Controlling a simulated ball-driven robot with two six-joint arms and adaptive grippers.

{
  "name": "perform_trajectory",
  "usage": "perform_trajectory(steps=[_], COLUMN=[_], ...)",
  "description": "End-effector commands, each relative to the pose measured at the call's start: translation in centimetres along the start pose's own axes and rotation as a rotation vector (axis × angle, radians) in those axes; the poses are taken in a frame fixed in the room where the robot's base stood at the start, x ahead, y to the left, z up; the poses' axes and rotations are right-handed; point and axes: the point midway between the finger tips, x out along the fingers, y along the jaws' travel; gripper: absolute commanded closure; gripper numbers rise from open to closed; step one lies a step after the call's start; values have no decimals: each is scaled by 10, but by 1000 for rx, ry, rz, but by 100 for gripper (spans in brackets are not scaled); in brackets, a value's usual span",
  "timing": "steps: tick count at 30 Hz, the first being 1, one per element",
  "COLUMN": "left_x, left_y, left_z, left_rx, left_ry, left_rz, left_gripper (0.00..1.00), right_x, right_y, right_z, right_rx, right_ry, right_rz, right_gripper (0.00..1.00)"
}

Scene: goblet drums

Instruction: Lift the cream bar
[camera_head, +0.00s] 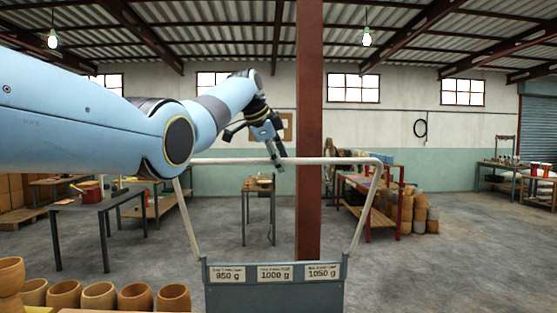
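The cream bar (330,160) is the level top of a pale tube handle in the camera_head view. Its two legs slope down to a grey panel (275,296) with labels reading 950 g, 1000 g and 1050 g. My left arm comes in from the left across the bar's left part. My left gripper (277,157) points down and overlaps the middle of the bar in the picture. I cannot tell whether its fingers touch or close around the bar. My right gripper is not in view.
Several clay drum bodies (98,297) stand at the lower left. A red-brown post (309,215) rises behind the bar. A dark table (82,212) is at the left, and a red-framed bench (372,205) is behind at the right.

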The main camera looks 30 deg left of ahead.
Motion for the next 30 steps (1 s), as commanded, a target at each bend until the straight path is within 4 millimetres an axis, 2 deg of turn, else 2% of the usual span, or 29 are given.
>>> perform_trajectory(steps=[7, 30], left_x=[-4, -53], left_y=[-3, -35], left_z=[0, 4], left_rx=[0, -1], left_ry=[0, 0], left_rz=[-2, -1], left_gripper=[60, 60], right_x=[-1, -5], right_y=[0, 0], right_z=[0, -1], right_rx=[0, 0], right_ry=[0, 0], right_rz=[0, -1], right_gripper=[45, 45])
